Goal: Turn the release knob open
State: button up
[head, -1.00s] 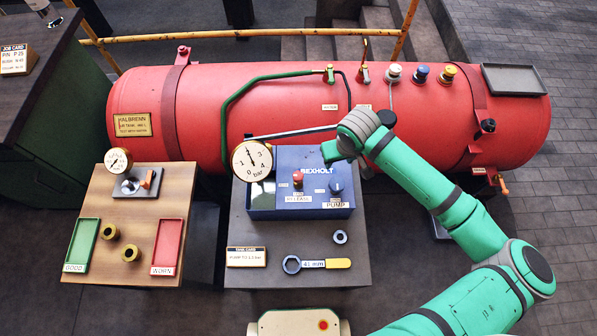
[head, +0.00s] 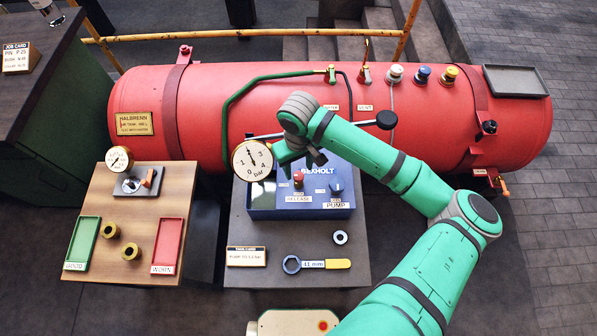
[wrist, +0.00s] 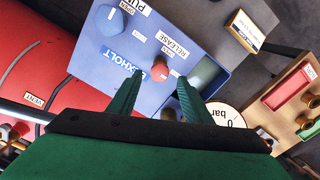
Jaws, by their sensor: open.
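The red release knob (head: 298,179) sits on top of the blue Rexholt pump box (head: 262,200), above the RELEASE label (head: 299,198). In the wrist view the knob (wrist: 159,70) shows between and just beyond the fingertips. My gripper (wrist: 160,84) is open and empty, with one green finger on either side of the knob in the picture. I cannot tell the height gap, but no contact shows. In the head view my gripper hangs over the back of the box, and its fingertips are hard to make out.
The pressure gauge (head: 252,160) stands close by at the box's left. The blue pump knob (head: 336,187) is right of the release knob. The red tank (head: 200,100) with a green pipe lies behind. A wrench (head: 315,264) and a nut (head: 340,237) lie in front.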

aim_at(299, 175)
jog(key=shift+f, duration=2)
jog(key=shift+w, duration=0.1)
jog(key=c, duration=1.1)
jog(key=shift+o, duration=0.2)
